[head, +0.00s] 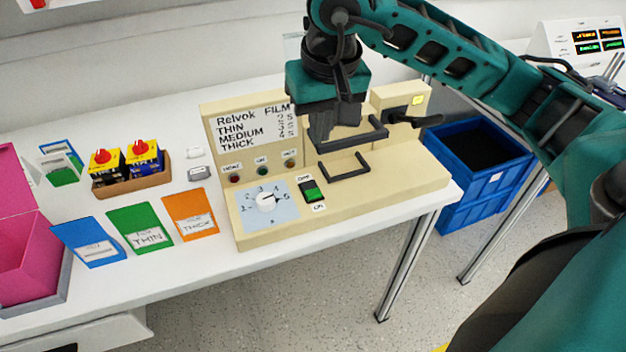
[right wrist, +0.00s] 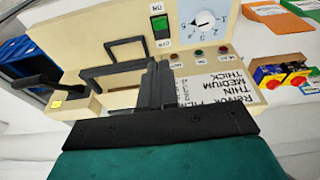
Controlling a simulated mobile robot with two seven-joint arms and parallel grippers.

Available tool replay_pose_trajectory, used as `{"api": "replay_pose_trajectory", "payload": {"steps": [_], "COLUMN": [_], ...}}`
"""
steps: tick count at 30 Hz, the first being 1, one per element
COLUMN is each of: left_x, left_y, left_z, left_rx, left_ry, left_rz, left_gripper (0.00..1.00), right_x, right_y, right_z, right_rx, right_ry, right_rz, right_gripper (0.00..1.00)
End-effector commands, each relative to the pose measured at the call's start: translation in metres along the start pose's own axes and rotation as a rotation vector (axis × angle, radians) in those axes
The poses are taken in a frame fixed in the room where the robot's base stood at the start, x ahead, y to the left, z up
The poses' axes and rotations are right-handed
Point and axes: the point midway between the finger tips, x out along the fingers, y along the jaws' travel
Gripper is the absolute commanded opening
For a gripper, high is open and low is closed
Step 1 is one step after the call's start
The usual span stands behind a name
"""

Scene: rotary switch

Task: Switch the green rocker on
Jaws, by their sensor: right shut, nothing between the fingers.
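The green rocker (head: 312,193) sits in a black housing on the beige machine's front deck, between two small labels. It also shows in the right wrist view (right wrist: 159,24), near the top. I cannot tell surely which way it is tilted. The numbered dial (head: 266,202) is to its left. My right gripper (head: 321,136) points down over the machine, behind and above the rocker and apart from it. In the right wrist view its fingers (right wrist: 161,68) are together and empty. My left gripper is in neither view.
Black handles (head: 345,168) stand on the deck behind the rocker, close to my right gripper. A black lever (head: 412,117) is at the machine's right. Coloured film cards (head: 190,214) lie left of the machine. A blue crate (head: 484,160) stands beyond the table's right end.

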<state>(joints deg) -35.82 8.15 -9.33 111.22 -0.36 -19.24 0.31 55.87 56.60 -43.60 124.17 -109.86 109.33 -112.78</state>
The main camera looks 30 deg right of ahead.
Motion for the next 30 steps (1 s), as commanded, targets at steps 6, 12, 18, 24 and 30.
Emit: {"api": "replay_pose_trajectory", "payload": {"steps": [6, 12, 18, 24, 30], "left_x": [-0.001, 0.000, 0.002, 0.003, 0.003], "left_y": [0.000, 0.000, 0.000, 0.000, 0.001], "left_z": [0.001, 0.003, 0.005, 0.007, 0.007], "left_rx": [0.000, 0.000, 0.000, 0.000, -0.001], "left_ry": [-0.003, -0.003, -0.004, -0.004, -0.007], "left_rz": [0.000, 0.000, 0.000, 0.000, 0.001], "left_gripper": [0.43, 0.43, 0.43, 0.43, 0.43], "right_x": [0.001, 0.018, 0.058, 0.100, 0.127], "right_y": [-0.001, -0.001, -0.001, -0.002, -0.002], "right_z": [0.001, 0.002, 0.003, 0.003, 0.012], "right_rx": [0.001, 0.002, 0.002, 0.002, 0.002], "right_ry": [-0.003, -0.007, -0.011, -0.010, -0.007], "right_rz": [-0.003, -0.003, -0.002, -0.003, -0.004], "right_gripper": [0.00, 0.00, 0.00, 0.00, 0.00]}}
